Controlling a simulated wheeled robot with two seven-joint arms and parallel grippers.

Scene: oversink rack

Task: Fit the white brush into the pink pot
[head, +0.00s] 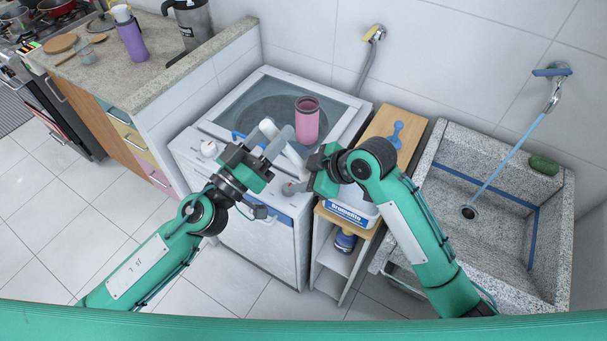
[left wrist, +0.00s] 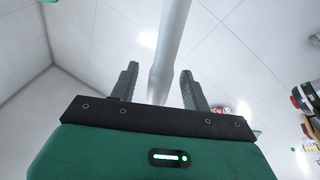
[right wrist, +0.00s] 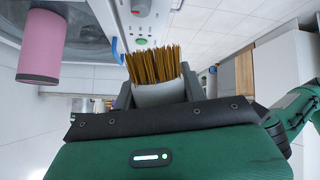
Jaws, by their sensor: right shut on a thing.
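The pink pot (head: 307,124) stands upright on the washing machine lid, its dark open mouth facing up. It also shows at the left of the right wrist view (right wrist: 41,45). My right gripper (head: 298,176) is shut on the white brush (head: 287,147), near the yellow bristles (right wrist: 153,64). The brush is tilted, in front of and left of the pot, apart from it. My left gripper (head: 258,148) is open beside the brush. In the left wrist view, the pale handle (left wrist: 170,45) appears between the spread fingers (left wrist: 158,84), with gaps on both sides; its depth is unclear.
The washing machine (head: 250,240) lies under both grippers. A wooden shelf (head: 385,128) with a blue object (head: 396,134) and a labelled box (head: 350,212) stands to its right. The stone sink (head: 440,165) is farther right. A counter (head: 110,75) with a purple bottle (head: 132,40) is at the left.

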